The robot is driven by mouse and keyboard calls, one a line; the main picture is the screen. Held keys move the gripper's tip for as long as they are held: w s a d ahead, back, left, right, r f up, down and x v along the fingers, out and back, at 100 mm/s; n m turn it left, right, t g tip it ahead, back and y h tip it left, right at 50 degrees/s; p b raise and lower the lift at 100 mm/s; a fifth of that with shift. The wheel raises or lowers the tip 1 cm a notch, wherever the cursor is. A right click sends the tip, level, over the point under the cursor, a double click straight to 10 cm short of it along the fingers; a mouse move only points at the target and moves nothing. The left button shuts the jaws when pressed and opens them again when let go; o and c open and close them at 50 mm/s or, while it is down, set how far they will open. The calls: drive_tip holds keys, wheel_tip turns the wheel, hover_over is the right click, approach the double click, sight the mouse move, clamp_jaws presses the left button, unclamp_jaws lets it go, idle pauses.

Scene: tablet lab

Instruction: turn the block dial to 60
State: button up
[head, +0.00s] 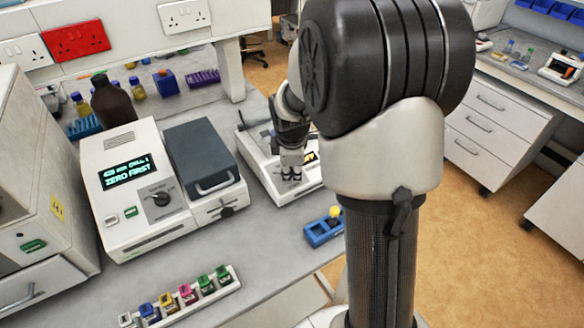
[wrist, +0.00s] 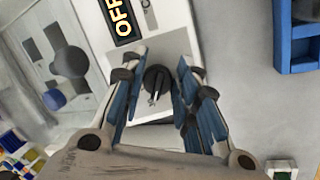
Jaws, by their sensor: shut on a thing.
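The block dial (wrist: 156,78) is a black round knob with a light pointer mark, on the front of a white block unit (wrist: 176,20). Above the dial, a black display (wrist: 122,18) shows "OFF" in orange letters. In the head view, my gripper (head: 291,172) is down at the white block unit (head: 262,165). There my gripper and arm hide the dial and most of the display. I cannot read the dial's scale.
A white instrument (head: 130,190) with a green-lit display and its own knob stands to the left. A blue holder (head: 318,236) with a yellow-topped item stands right of centre. A rack of coloured-capped cells (head: 185,308) lies in front. Bottles stand behind.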

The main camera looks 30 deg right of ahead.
drive_tip(key=shift+c, duration=0.7)
drive_tip(key=m+p, duration=0.1)
drive_tip(key=m, duration=0.1)
drive_tip(key=m+p, duration=0.2)
drive_tip(key=m, duration=0.1)
drive_tip(key=shift+s+a+m+g+y, duration=0.1)
drive_tip(key=shift+s+m+g+y, duration=0.05)
drive_tip(key=shift+m+g+y, duration=0.2)
drive_tip(key=m+y+p, duration=0.1)
drive_tip(key=m+p, duration=0.1)
drive_tip(key=m, duration=0.4)
drive_tip(key=shift+a+p, duration=0.2)
drive_tip(key=shift+p, duration=0.1)
drive_tip(key=m+y+p, duration=0.1)
drive_tip(key=m, duration=0.5)
drive_tip(key=shift+a, duration=0.2)
drive_tip(key=m, duration=0.5)
drive_tip(key=shift+a+m+y, duration=0.1)
drive_tip(key=shift+m+y, duration=0.15)
drive_tip(key=shift+y, duration=0.1)
drive_tip(key=o, duration=1)
drive_tip(key=shift+c, duration=0.2)
